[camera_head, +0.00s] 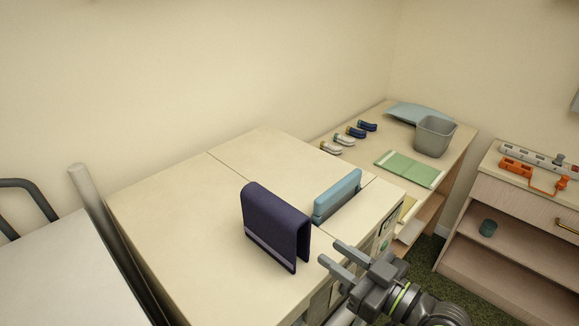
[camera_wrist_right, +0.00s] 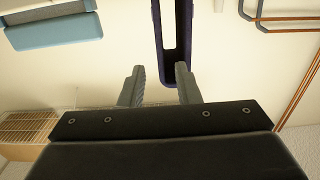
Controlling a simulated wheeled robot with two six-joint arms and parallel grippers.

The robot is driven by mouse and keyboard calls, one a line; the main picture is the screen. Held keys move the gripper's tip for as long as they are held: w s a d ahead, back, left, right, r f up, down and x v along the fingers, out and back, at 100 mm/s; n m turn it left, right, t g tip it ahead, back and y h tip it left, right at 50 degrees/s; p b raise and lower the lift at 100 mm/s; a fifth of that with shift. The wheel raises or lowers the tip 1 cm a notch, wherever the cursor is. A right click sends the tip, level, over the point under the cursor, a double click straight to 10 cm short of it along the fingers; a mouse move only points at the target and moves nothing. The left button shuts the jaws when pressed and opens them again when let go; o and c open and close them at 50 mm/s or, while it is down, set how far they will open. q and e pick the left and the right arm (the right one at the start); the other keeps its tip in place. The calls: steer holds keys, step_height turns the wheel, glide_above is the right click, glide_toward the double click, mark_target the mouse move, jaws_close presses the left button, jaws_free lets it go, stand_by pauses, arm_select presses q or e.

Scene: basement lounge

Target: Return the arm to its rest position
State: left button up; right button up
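My right gripper (camera_head: 337,258) comes in from the lower right in the head view, beside the front edge of the cream cabinet top. In the right wrist view its two fingers (camera_wrist_right: 160,85) are apart, with nothing between them. A dark purple folded cloth (camera_head: 272,225) hangs over an upright support or stands folded on the cabinet top, just left of the gripper; its edge shows beyond the fingers in the wrist view (camera_wrist_right: 172,40). The gripper appears apart from it. My left gripper is in neither view.
A light blue folded piece (camera_head: 337,196) stands on the cream cabinet top (camera_head: 180,215). A desk behind bears a grey bin (camera_head: 434,137), a green mat (camera_head: 410,169) and several rolled items. A shelf unit at right holds a power strip (camera_head: 535,158). A pale post (camera_head: 100,215) stands at left.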

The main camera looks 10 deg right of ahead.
steer(key=s+d+r+m+t+h, duration=0.2)
steer(key=d+r+m+t+h, duration=0.6)
steer(key=d+t+h, duration=0.15)
steer(key=s+d+f+m+g+h, duration=0.3)
steer(key=d+f+m+g+h, duration=0.3)
steer(key=d+f+g+h, duration=0.4)
steer(key=s+a+f+n+g+y, duration=0.3)
steer(key=s+f+g+y, duration=0.15)
steer(key=s+f, duration=0.4)
steer(key=s+a+f+n+g+y, duration=0.35)
steer(key=s+f+g, duration=0.2)
steer(key=f, duration=0.65)
step_height(320, 180, down, 28)
steer(key=d+g+b, duration=0.2)
steer(key=b, duration=0.1)
steer(key=s+a+f+g+b, duration=0.1)
steer(key=s+f+b, duration=0.1)
steer(key=s+f, duration=1.2)
step_height(320, 180, down, 3)
steer(key=shift+s+a+r, duration=0.1)
steer(key=shift+s+a, duration=0.1)
steer(key=shift+a, duration=0.1)
steer(key=shift+y, duration=0.25)
